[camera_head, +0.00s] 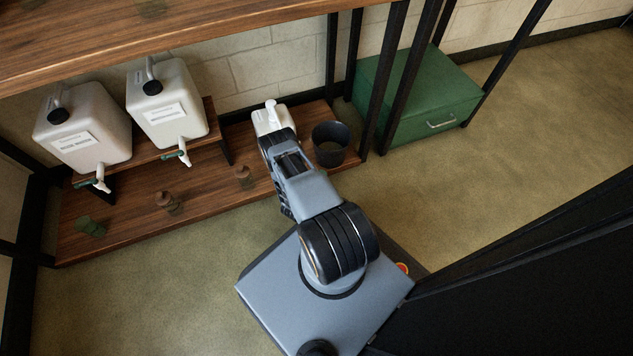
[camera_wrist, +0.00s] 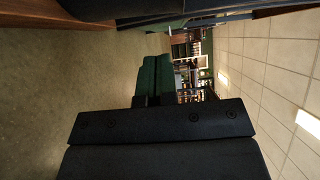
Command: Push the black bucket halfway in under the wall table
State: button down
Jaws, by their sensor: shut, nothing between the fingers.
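A dark, open-topped round container (camera_head: 331,148), which looks like the black bucket, stands upright at the right end of the low wooden shelf, just right of my arm. The wooden table (camera_head: 180,38) runs along the wall above that shelf. My arm reaches toward the shelf in the head view, its end close left of the container and in front of a white pump bottle (camera_head: 271,118). Its fingertips are hidden there. In the wrist view my gripper (camera_wrist: 155,104) is a dark shape across the bottom, shut and empty. I cannot make out the container for certain in that view.
White canisters with taps (camera_head: 85,130) stand on a raised step at left. Small brown bottles (camera_head: 170,202) sit on the low shelf (camera_head: 120,215). A green chest (camera_head: 425,105) stands behind black table legs and also shows in the wrist view (camera_wrist: 150,82). Floor at right is clear.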

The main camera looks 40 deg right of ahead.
aim_at(330, 155)
jog(key=w+d, duration=0.1)
jog(key=d, duration=0.1)
jog(key=w+d+b, duration=0.1)
jog(key=d, duration=0.1)
jog(key=d+b, duration=0.1)
jog(key=shift+w+d+f, duration=0.1)
jog(key=shift+w+d, duration=0.3)
jog(key=shift+w+d+b, duration=0.4)
jog(key=shift+w+d, duration=0.05)
jog(key=shift+w, duration=0.2)
